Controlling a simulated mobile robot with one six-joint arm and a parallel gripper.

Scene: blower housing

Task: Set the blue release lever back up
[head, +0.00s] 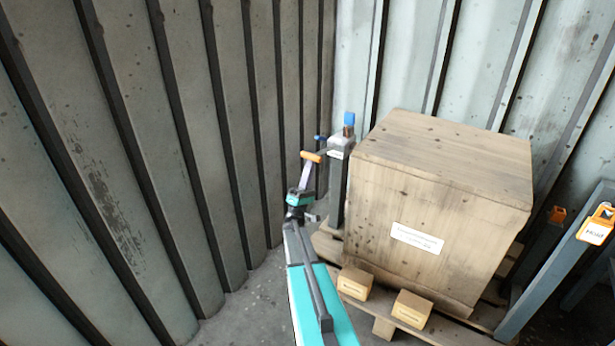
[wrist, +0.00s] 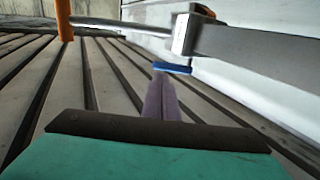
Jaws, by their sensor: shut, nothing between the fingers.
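A slim grey post (head: 338,190) stands at the left of the wooden crate, with a pale metal head (head: 341,146). A small blue piece, seemingly the release lever (head: 320,138), shows left of the head. In the wrist view the blue lever (wrist: 172,68) is a short bar at the edge of the metal head (wrist: 186,34). I cannot tell its angle surely. My gripper (head: 308,165) is shut and empty. In the wrist view its fingertips (wrist: 163,78) appear just below the blue bar; contact is unclear.
An orange handle (head: 311,157) on a rod juts left from the post, close to my fingers. A blue cap (head: 349,118) tops the post. The crate (head: 440,200) fills the right; a ribbed wall (head: 130,150) closes the left. Small blocks (head: 355,283) lie on the pallet.

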